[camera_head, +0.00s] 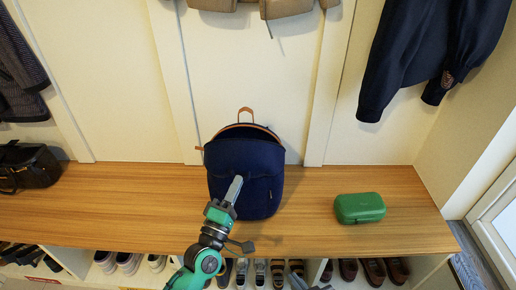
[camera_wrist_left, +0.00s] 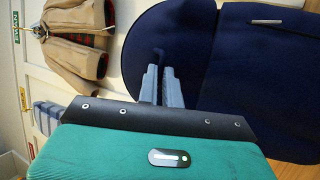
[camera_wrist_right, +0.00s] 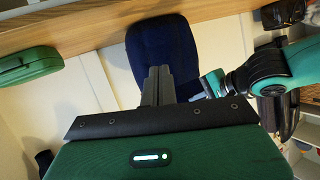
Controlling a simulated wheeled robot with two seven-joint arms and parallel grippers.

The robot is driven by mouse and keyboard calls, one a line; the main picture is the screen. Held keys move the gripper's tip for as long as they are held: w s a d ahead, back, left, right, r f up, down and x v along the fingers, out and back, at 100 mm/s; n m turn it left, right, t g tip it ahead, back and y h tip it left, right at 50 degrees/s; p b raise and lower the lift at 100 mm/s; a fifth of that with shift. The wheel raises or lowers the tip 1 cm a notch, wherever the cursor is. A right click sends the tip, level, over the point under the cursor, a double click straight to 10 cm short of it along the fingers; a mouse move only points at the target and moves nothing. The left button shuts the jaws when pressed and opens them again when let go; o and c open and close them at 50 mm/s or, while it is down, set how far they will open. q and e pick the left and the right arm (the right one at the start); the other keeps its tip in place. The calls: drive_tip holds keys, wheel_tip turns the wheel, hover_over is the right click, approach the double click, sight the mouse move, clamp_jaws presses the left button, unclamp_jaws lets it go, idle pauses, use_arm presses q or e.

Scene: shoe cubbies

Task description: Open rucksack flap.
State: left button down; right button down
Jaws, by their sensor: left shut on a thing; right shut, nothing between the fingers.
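The navy rucksack (camera_head: 262,200) stands upright on the wooden bench, with a tan handle and a tan-edged rim at its top. Its flap (camera_head: 235,158) hangs over the upper front. My left gripper (camera_head: 236,184) is in front of the flap's lower part. In the left wrist view its fingers (camera_wrist_left: 161,72) are shut at the navy flap (camera_wrist_left: 180,35), on a small dark piece of it; the exact grip is partly hidden. My right gripper (camera_wrist_right: 159,72) is shut and empty, apart from the rucksack (camera_wrist_right: 165,45), which shows upside down beyond its fingers.
A green case (camera_head: 360,208) lies on the bench (camera_head: 130,195) to the right. A black bag (camera_head: 28,166) stands at the far left. Several shoes (camera_head: 372,271) fill the cubbies below. Jackets (camera_head: 425,55) hang above.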

drive_tip(key=w+d+f+n+g+h, duration=0.1)
drive_tip(key=w+d+n+g+h, duration=0.2)
drive_tip(key=w, duration=1.7)
drive_tip(key=w+d+r+n+h, duration=0.1)
drive_tip(key=w+d+r, duration=0.2)
drive_tip(key=w+r, duration=0.35)
drive_tip(key=w+d+r+h, duration=0.2)
drive_tip(key=w+d+r, duration=0.1)
drive_tip(key=w, duration=0.6)
drive_tip(key=w+a+r+m+g+y, duration=0.2)
drive_tip(key=a+r+g, duration=0.25)
drive_tip(key=r, duration=0.75)
drive_tip(key=w+a+r+m+g+y, duration=0.15)
drive_tip(key=a+r+g, duration=0.3)
drive_tip(key=r, duration=0.65)
drive_tip(key=s+a+f+g+h, duration=0.2)
drive_tip(key=s+a, duration=0.2)
drive_tip(key=a, duration=0.3)
drive_tip(key=s+f, duration=0.5)
drive_tip(key=f, duration=0.3)
drive_tip(key=shift+s+a+m, duration=0.15)
drive_tip(key=shift+s+m, duration=0.15)
drive_tip(key=shift+m, duration=0.05)
